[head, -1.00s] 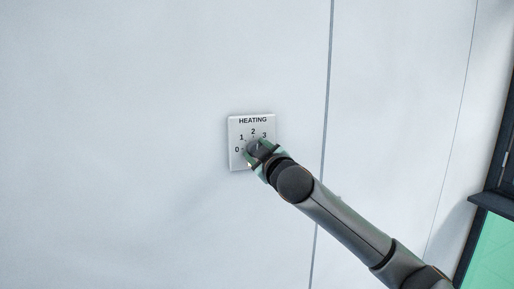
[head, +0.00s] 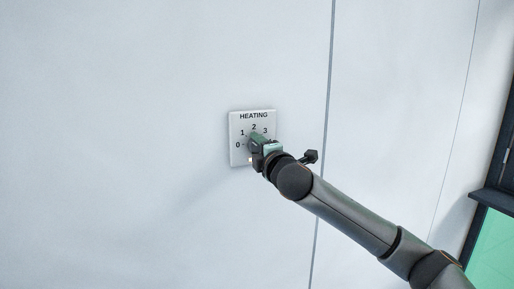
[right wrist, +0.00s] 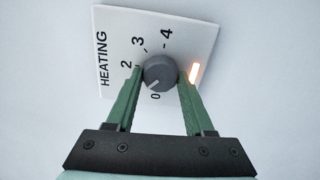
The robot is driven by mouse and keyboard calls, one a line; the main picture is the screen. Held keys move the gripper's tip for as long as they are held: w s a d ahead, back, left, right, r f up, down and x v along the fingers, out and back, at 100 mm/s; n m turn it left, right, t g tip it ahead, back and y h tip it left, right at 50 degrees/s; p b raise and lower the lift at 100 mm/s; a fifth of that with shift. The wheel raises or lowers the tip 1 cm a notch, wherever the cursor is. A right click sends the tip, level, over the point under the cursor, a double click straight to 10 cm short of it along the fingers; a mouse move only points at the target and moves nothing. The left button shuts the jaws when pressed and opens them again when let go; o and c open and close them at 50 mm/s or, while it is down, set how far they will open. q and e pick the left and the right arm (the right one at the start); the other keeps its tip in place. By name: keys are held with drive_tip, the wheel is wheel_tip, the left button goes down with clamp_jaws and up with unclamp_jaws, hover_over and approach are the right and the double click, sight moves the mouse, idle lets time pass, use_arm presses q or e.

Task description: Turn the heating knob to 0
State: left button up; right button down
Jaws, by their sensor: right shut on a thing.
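The heating panel (head: 238,158) is a white square plate on the wall, with dial marks around a round grey knob. My right gripper (head: 256,142) is at the knob and hides most of it in the head view. In the right wrist view the knob (right wrist: 160,72) sits between the two green fingers of my right gripper (right wrist: 162,80), which are shut on its sides. The white line on the knob points down-left there, toward the side of the 0. I cannot tell if it lines up exactly. The 1 is hidden there. My left gripper is out of view.
A small orange light (right wrist: 195,72) glows on the panel. The pale wall (head: 120,120) around the panel is bare, with thin vertical seams. A dark window frame (head: 495,195) stands at the far right.

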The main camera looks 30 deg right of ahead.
drive_tip(key=n, duration=0.4)
drive_tip(key=shift+f+n, duration=0.1)
drive_tip(key=shift+n, duration=1.9)
drive_tip(key=shift+f+n, duration=0.1)
drive_tip(key=shift+n, duration=0.2)
drive_tip(key=shift+c, duration=1.4)
unclamp_jaws()
drive_tip(key=b+v, duration=0.3)
drive_tip(key=v, duration=0.9)
drive_tip(key=shift+s, duration=0.3)
